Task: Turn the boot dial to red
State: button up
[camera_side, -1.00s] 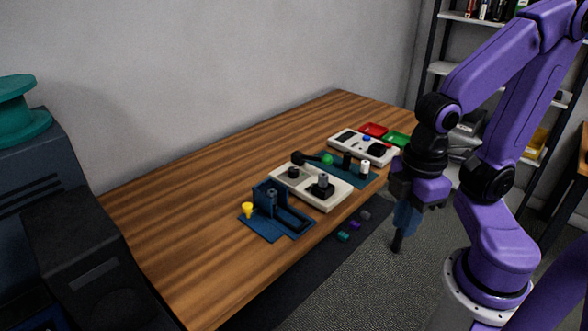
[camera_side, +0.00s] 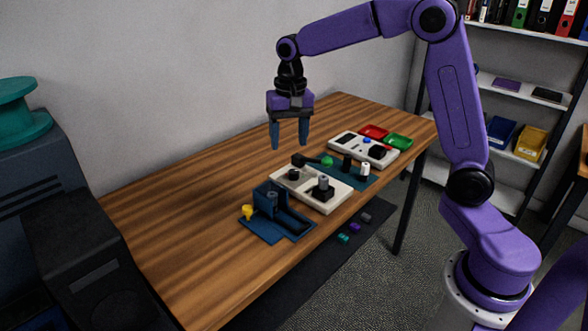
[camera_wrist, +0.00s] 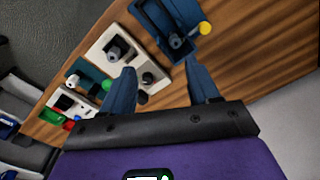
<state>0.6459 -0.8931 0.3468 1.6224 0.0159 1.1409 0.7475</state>
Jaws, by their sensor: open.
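No dial can be told for certain as the boot dial. The near white panel (camera_side: 297,193) carries a round black knob (camera_side: 293,173) and a grey cylinder (camera_side: 323,181) on a black block. In the wrist view the knob (camera_wrist: 148,78) lies just beyond the gap between my fingers. The far white panel (camera_side: 350,148) has a blue button (camera_side: 367,139) and a dark block (camera_side: 377,151). No red setting is readable. My gripper (camera_side: 289,143) points down, open and empty, in the air above the table behind the near panel; both fingers show in the wrist view (camera_wrist: 162,84).
A blue fixture (camera_side: 257,226) with a yellow knob (camera_side: 247,210) sits at the near end. A teal mat (camera_side: 352,183) with black and white posts lies between the panels. The wooden table (camera_side: 180,220) is clear at left.

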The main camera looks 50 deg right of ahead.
aim_at(294, 171)
jog(key=w+d+f+m, duration=0.2)
jog(key=w+d+m, duration=0.6)
jog(key=d, duration=0.4)
jog(key=shift+n, duration=0.5)
jog(key=f, duration=1.1)
jog(key=w+f, duration=0.1)
jog(key=f, duration=0.5)
jog(key=shift+a, duration=0.25)
jog(key=c, duration=1)
jog(key=shift+c, duration=0.2)
